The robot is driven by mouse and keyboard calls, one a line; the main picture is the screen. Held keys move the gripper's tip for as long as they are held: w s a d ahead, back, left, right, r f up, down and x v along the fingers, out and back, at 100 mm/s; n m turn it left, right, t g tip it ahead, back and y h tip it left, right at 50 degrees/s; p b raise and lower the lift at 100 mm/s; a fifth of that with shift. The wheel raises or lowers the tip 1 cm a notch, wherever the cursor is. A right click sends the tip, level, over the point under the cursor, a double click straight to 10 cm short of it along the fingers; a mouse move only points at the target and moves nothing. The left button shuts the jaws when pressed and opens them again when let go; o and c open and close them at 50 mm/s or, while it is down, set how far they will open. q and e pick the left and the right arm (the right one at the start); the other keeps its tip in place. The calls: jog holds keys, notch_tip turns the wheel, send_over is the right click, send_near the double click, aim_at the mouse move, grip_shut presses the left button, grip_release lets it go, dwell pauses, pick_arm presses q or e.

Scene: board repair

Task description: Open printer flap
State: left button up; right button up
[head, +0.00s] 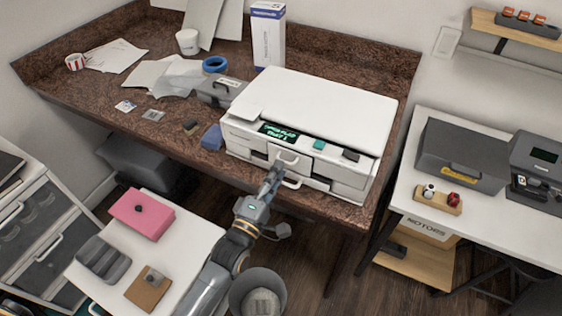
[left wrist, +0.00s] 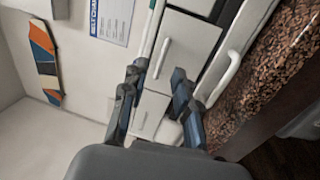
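The white printer (head: 320,105) stands on the brown counter, with a lit green display (head: 279,133) on its front edge. Its front has an upper handle (head: 288,159) and a lower handle (head: 292,184). My left gripper (head: 274,173) is at the printer's front, close to the handles. In the left wrist view its two fingers (left wrist: 156,96) are spread apart. A white front panel (left wrist: 187,48) with a small bar handle (left wrist: 161,58) lies ahead of them; a longer white handle (left wrist: 232,72) is to the right. Contact is unclear. My right gripper is not in view.
The brown counter (head: 165,135) holds a grey box (head: 220,92), blue tape (head: 214,64), papers and a tall white-blue box (head: 268,35). A white table (head: 403,205) with grey devices stands right. A small table with a pink box (head: 142,214) is lower left.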

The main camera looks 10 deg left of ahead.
pick_arm(q)
jog(key=shift+x, duration=1.35)
grip_shut()
